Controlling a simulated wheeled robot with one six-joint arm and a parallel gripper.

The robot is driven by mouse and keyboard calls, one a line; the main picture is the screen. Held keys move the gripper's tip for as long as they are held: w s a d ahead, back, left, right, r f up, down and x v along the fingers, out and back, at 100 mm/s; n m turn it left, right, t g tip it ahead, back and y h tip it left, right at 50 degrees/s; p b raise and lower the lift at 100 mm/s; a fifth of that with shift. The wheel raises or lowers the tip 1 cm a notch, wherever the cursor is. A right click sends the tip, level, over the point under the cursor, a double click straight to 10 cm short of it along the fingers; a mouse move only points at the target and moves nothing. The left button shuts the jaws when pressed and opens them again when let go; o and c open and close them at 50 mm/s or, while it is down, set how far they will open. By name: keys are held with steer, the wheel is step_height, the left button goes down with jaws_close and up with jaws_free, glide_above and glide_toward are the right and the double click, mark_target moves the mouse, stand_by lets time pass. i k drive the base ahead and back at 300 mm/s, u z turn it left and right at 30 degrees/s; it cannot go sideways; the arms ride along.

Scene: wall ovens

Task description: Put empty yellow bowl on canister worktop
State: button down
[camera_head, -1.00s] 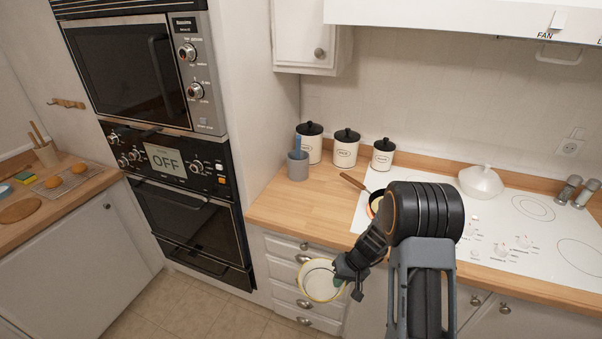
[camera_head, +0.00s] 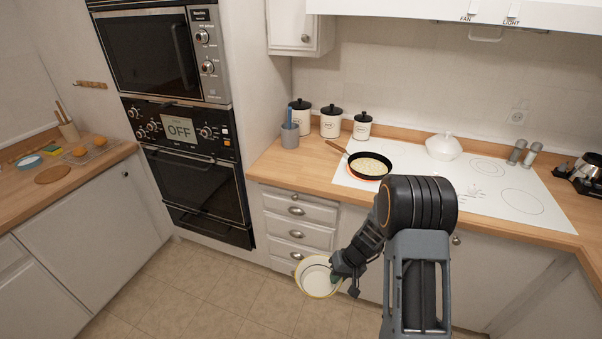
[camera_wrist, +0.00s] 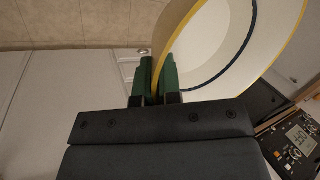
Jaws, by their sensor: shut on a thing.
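The yellow-rimmed bowl (camera_head: 318,278) is white inside and looks empty. My gripper (camera_head: 343,272) is shut on its rim and holds it tilted, below worktop height, in front of the drawers. In the wrist view the green fingers (camera_wrist: 158,75) pinch the yellow rim of the bowl (camera_wrist: 215,50). The canister worktop (camera_head: 283,172) is the wooden counter left of the hob. White canisters with black lids (camera_head: 330,124) stand along its back wall. The front of this worktop is bare.
A grey cup with a blue utensil (camera_head: 290,135) stands by the canisters. A pan (camera_head: 369,165) sits on the hob's left part, its handle reaching over the worktop. A white lidded dish (camera_head: 443,147) is behind. The wall oven (camera_head: 195,180) stands left; open floor lies before it.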

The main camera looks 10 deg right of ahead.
mark_target(282, 163)
steer(key=z, duration=0.25)
steer(key=k, duration=0.25)
steer(key=u, duration=1.65)
steer(key=i, duration=1.35)
